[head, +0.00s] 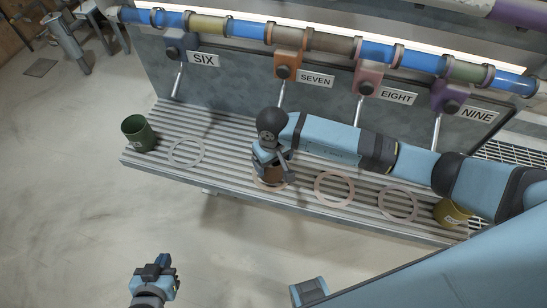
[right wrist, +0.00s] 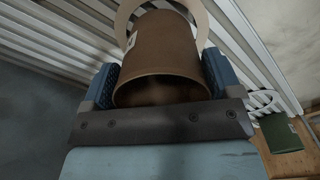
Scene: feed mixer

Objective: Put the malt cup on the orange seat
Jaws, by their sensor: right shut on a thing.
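A brown cup (right wrist: 160,50) with a pale label is between the two blue fingers of my right gripper (head: 270,160). The label is too small to read as malt. In the head view the cup (head: 267,174) is partly hidden by the gripper. It is at the orange seat (head: 271,186), a ring on the slatted bench below the SEVEN sign. In the right wrist view the pale ring (right wrist: 203,17) shows around the cup's far end; I cannot tell if the cup touches the bench. My left gripper (head: 160,264) is low over the floor, away from the bench; its opening is unclear.
A dark green cup (head: 138,133) stands at the bench's left end, and a yellow-brown cup (head: 453,213) near its right end. A pale grey ring (head: 172,153), a pink ring (head: 320,199) and a greyish-purple ring (head: 383,212) are empty. Levers hang behind the bench.

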